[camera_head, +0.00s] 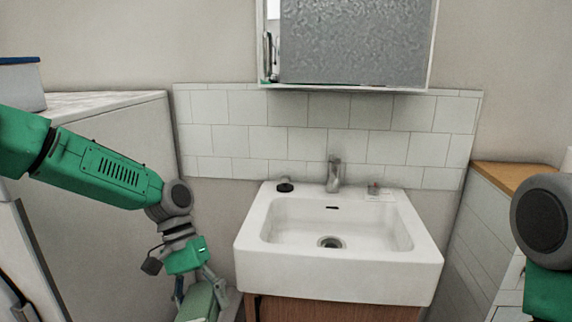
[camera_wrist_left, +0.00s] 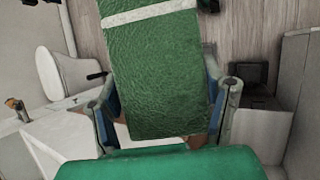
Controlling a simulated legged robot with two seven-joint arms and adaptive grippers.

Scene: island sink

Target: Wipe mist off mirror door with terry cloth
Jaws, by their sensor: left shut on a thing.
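The mirror door (camera_head: 355,42) hangs above the sink at the top of the head view. Most of it is covered with grey mist, and a narrow strip at its left edge is clear and reflective. My left gripper (camera_head: 201,295) is low and left of the sink, well below the mirror. It is shut on the green terry cloth (camera_wrist_left: 155,70), which has a white stripe and fills the middle of the left wrist view. The cloth also shows at the bottom of the head view (camera_head: 197,303). Of my right arm only a part shows at the right edge; its gripper is out of view.
A white sink (camera_head: 421,262) with a tap (camera_head: 334,176) stands below the mirror. A small black item (camera_head: 285,186) and a soap dish (camera_head: 378,192) sit on its rim. A white cabinet (camera_head: 110,130) is on the left, a wood-topped one (camera_head: 510,178) on the right.

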